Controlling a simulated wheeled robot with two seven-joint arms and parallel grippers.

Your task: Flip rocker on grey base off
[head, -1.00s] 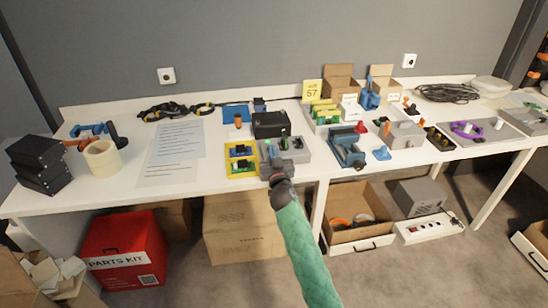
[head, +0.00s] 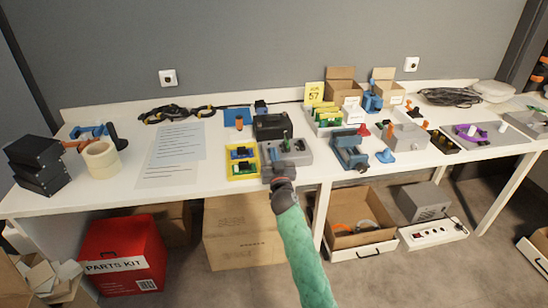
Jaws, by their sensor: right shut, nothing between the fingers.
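A grey base (head: 302,153) sits near the table's front edge, with a small green part (head: 286,144) standing on it. My right gripper (head: 277,155) is over the left part of this base, shut with nothing held. It hides that part of the base, and I cannot make out a rocker or its position. Whether the fingertips touch the base cannot be told. My left gripper is not in view.
A yellow tray (head: 232,171) with green and blue parts lies close on the left. A black box (head: 271,126) stands behind. A blue vise-like device (head: 350,155) is on the right. Another grey box (head: 408,140) stands farther right. The white table (head: 215,147) has some bare room.

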